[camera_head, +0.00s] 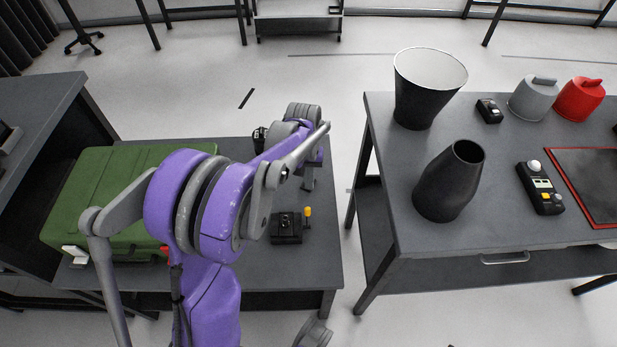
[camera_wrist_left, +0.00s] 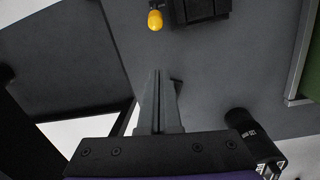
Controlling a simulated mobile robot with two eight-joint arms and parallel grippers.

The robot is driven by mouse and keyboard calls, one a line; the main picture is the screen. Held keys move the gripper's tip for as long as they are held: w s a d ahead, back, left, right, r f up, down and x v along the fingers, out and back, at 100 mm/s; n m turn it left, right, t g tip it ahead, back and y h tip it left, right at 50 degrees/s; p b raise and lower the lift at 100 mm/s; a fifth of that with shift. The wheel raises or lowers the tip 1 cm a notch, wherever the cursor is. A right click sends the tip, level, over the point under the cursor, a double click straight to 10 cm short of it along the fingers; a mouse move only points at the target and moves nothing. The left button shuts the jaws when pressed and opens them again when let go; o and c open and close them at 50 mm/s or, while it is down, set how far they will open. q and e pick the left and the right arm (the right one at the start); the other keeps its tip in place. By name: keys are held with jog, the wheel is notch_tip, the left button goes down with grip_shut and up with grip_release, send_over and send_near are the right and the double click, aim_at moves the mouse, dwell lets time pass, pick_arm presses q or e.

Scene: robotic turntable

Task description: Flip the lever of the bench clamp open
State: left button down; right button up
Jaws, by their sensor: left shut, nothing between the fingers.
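The bench clamp (camera_head: 287,229) is a small black block on the dark grey table at left, with a lever ending in a yellow knob (camera_head: 308,211). The knob stands at the block's right side. In the left wrist view the clamp (camera_wrist_left: 200,9) is cut off by the top edge, and its yellow knob (camera_wrist_left: 155,19) hangs beside it. My left gripper (camera_head: 308,182) points down beyond the clamp in the head view. In the wrist view its fingers (camera_wrist_left: 157,82) are together, empty, and apart from the knob. My right gripper is not in view.
A green case (camera_head: 110,190) lies on the same table at left, partly behind my left arm. A small black cylinder (camera_wrist_left: 252,138) stands near the gripper. A second table (camera_head: 400,190) at right holds a black bin (camera_head: 418,100), a dark vase (camera_head: 448,185) and a button box (camera_head: 540,190).

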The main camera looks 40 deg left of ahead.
pick_arm(q)
jog(key=f, duration=0.3)
jog(key=f+b, duration=0.1)
jog(key=f, duration=0.1)
jog(key=shift+s+d+f, duration=0.15)
jog(key=shift+d+f, duration=0.15)
jog(key=shift+d, duration=0.05)
jog(key=shift+s+d+r, duration=0.4)
jog(key=shift+s+r, duration=0.1)
jog(key=shift+s, duration=0.25)
jog(key=shift+s+d+r, duration=0.4)
jog(key=shift+s+r, duration=0.1)
jog(key=shift+s, duration=0.25)
